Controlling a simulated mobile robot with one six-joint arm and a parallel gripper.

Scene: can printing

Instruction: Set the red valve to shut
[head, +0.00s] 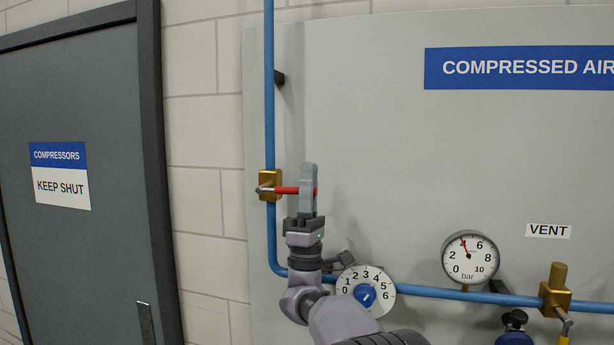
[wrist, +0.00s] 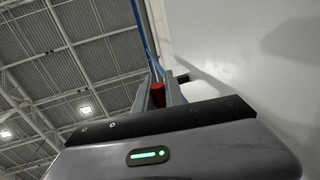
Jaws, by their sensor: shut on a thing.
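The red valve's lever (head: 287,190) sticks out to the right, about level, from a brass valve body (head: 268,185) on the vertical blue pipe (head: 270,110). My gripper (head: 309,185) is shut on the red lever near its outer end. In the wrist view, the red lever end (wrist: 158,90) shows between the two grey fingers of my gripper (wrist: 157,88). The fingers hide part of the lever in the head view.
A dial (head: 365,292) with a blue knob and a pressure gauge (head: 470,258) sit on the lower pipe. A brass vent valve (head: 556,290) is at the right under a VENT label (head: 548,231). A grey door (head: 85,200) is at the left.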

